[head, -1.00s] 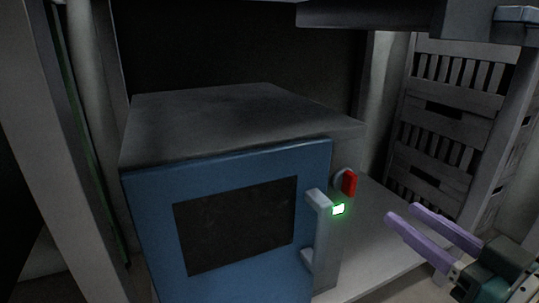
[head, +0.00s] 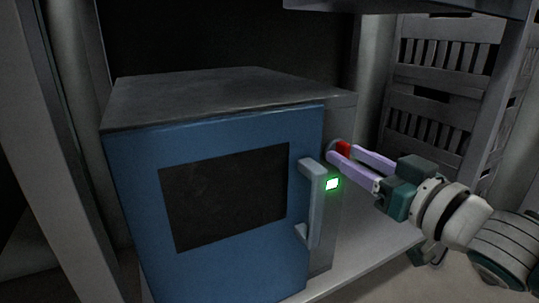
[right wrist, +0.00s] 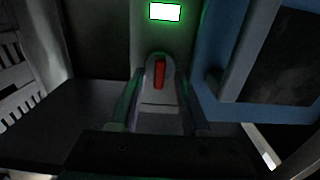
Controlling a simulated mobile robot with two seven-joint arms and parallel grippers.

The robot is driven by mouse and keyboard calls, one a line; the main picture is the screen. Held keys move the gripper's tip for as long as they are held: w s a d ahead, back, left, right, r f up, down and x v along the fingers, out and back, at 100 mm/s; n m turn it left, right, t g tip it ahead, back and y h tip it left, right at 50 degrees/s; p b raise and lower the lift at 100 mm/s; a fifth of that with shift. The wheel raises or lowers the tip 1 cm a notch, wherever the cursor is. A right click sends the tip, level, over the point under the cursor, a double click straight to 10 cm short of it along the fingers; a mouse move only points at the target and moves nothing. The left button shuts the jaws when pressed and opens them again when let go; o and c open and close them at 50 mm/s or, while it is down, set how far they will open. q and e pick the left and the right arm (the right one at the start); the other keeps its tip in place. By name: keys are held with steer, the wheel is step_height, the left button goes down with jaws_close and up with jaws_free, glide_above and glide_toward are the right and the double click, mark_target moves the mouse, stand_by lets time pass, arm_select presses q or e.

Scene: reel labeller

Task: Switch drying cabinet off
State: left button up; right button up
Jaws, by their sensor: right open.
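The drying cabinet (head: 130,190) is a grey box with a blue door and a dark window, and its door is shut. On its right front edge is a red switch knob (head: 343,148) on a grey round base, above a lit green indicator (head: 332,184). My right gripper (head: 340,152) is open with its purple fingers at the red knob. In the right wrist view the red knob (right wrist: 159,73) sits between the two fingers, with the lit indicator (right wrist: 165,12) beyond it. I cannot tell whether the fingers touch the knob. My left gripper is not in view.
The door handle (head: 314,205) stands out close to the left of the knob. The cabinet rests on a grey shelf (head: 375,245), bare to its right. A slatted grey rack (head: 440,90) stands at the back right. A shelf edge (head: 410,8) hangs overhead.

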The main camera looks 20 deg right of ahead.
steer(key=shift+c, duration=1.2)
jaws_close()
